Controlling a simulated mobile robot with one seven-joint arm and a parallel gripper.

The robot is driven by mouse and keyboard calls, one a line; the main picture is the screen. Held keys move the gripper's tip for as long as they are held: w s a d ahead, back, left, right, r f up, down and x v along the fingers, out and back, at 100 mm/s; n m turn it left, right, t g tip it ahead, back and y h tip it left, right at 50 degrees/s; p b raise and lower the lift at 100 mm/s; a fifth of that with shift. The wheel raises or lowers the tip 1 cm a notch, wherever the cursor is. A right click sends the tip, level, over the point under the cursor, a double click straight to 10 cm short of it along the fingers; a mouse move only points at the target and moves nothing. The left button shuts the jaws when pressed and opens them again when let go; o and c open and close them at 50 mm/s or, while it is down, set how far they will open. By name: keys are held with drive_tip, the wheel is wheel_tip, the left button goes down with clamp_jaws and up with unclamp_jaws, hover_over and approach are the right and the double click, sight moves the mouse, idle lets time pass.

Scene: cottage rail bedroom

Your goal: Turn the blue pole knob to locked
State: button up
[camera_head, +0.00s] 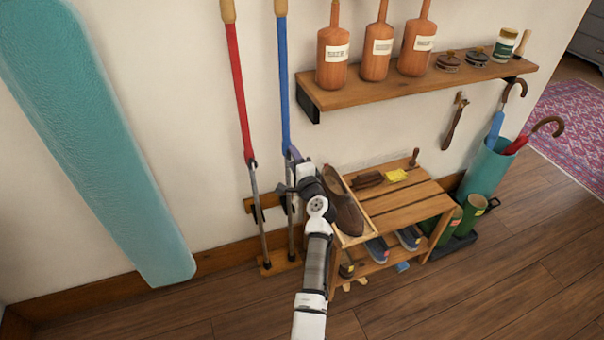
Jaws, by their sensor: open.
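The blue pole (283,85) stands upright against the wall, with a pale grip on top and a metal lower shaft ending in a wooden floor base. A small violet-blue piece (293,153) sits where its blue section meets the metal. It may be the knob, but its setting is too small to read. My gripper (286,189) is at the metal shaft just below that piece, close to a dark holder on the wall. It is open. My wrist hides part of this area, and I cannot tell whether the fingers touch the pole.
A red pole (236,90) stands just left. A teal padded board (95,140) leans further left. A wooden shoe bench (405,207) with a brown shoe (343,205) is close right of my wrist. A wall shelf (420,88) with several orange bottles hangs above. Floor at front right is clear.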

drive_tip(key=b+v, duration=0.1)
drive_tip(key=v, duration=1.2)
drive_tip(key=shift+w, duration=0.1)
